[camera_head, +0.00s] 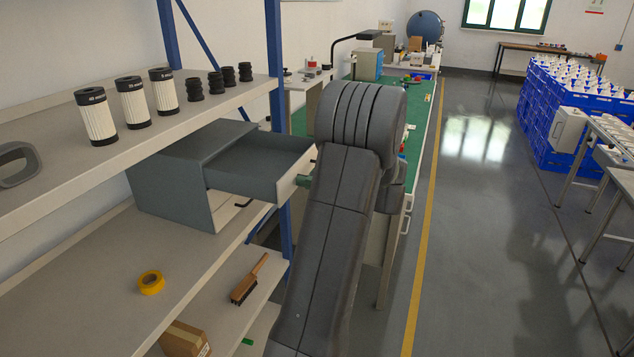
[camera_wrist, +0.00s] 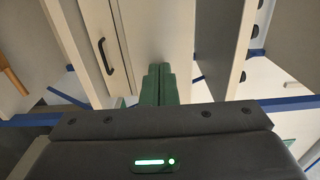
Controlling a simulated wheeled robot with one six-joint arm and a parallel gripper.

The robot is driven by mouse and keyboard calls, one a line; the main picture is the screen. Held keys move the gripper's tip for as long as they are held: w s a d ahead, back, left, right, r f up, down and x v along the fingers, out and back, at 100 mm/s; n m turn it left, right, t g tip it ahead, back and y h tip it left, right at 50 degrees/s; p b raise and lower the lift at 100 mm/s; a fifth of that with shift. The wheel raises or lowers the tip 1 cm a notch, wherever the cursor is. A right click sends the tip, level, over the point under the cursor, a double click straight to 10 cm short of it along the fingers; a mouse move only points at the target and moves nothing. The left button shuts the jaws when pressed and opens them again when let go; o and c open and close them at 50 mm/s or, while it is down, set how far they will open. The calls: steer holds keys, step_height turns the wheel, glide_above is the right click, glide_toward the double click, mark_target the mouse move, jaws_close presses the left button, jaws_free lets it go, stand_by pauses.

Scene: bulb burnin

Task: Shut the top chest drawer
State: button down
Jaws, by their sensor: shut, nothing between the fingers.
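The grey chest (camera_head: 170,180) stands on the middle shelf in the head view. Its top drawer (camera_head: 262,165) is pulled well out and looks empty, with a pale front panel. The lower drawer looks shut, with a black handle (camera_head: 243,204). My gripper (camera_head: 303,181) is at the outer side of the top drawer's front, partly hidden by my arm. I cannot tell whether it touches the panel. In the wrist view, its green fingers (camera_wrist: 158,85) are together and empty. A pale panel with a black handle (camera_wrist: 105,57) shows left of them.
Filter cartridges (camera_head: 132,103) and black ribbed parts (camera_head: 216,83) stand on the upper shelf. A blue shelf post (camera_head: 275,60) rises close by the drawer. The floor aisle (camera_head: 470,230) is clear at right.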

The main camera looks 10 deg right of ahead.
steer(key=shift+w+a, duration=0.1)
stand_by(0.3)
steer(key=b, duration=0.8)
glide_toward(233, 166)
steer(key=a+r, duration=0.1)
steer(key=a, duration=0.3)
steer(key=s+a+r, duration=0.1)
steer(key=a, duration=0.2)
steer(key=shift+s+a+r, duration=0.1)
steer(key=shift+r, duration=0.25)
steer(key=shift+w+a, duration=0.25)
steer(key=shift+a, duration=0.05)
steer(key=shift+w+a+r, duration=0.1)
steer(key=shift+r, duration=0.1)
steer(key=shift+r, duration=0.1)
